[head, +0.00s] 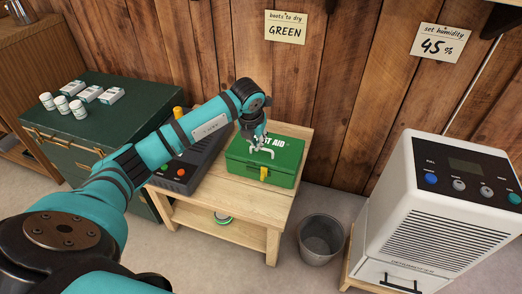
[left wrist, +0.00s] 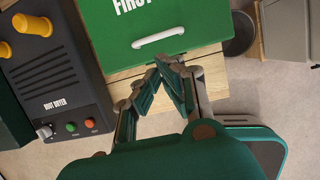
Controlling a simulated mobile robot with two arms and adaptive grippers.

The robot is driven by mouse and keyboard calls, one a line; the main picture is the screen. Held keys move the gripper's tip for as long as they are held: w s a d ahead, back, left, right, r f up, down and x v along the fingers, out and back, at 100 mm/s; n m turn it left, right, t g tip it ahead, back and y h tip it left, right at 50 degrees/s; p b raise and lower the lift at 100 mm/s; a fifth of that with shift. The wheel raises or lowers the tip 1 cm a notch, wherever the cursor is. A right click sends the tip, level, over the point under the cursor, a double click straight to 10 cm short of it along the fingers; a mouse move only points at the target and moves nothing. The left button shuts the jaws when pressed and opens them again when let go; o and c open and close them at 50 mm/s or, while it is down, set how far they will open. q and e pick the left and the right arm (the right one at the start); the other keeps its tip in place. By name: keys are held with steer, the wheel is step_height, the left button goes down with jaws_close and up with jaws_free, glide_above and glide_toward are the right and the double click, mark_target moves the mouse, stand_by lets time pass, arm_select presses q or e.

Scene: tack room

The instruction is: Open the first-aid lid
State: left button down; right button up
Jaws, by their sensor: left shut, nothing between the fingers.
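The green first-aid box (head: 285,172) stands on a small wooden table, with its lid (head: 288,144) down. A yellow latch (head: 264,173) shows on its front in the head view. In the left wrist view the green lid (left wrist: 115,35) fills the top, with white lettering and a white handle (left wrist: 158,37) near its front edge. My left gripper (head: 263,150) is over the front part of the lid in the head view. In the left wrist view the gripper (left wrist: 168,64) is shut and empty, its fingertips just short of the handle. My right gripper is not in view.
A boot dryer (head: 188,166) sits left of the box, also in the left wrist view (left wrist: 60,85). The wooden table (head: 240,204) has bare room in front. A grey bin (head: 321,238) and white dehumidifier (head: 440,215) stand right. A green chest (head: 100,125) with bottles stands left.

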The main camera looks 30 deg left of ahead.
mark_target(260, 159)
arm_select(q)
steer(key=b+x, duration=0.1)
steer(key=x, duration=0.7)
steer(key=shift+d+f+b, duration=0.1)
steer(key=shift+f+b, duration=0.2)
steer(key=shift+b, duration=0.05)
steer(key=shift+w+f, duration=0.15)
steer(key=shift+f, duration=0.15)
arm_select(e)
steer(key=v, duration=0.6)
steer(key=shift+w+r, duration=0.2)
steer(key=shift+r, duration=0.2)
arm_select(q)
steer(key=shift+r, duration=0.15)
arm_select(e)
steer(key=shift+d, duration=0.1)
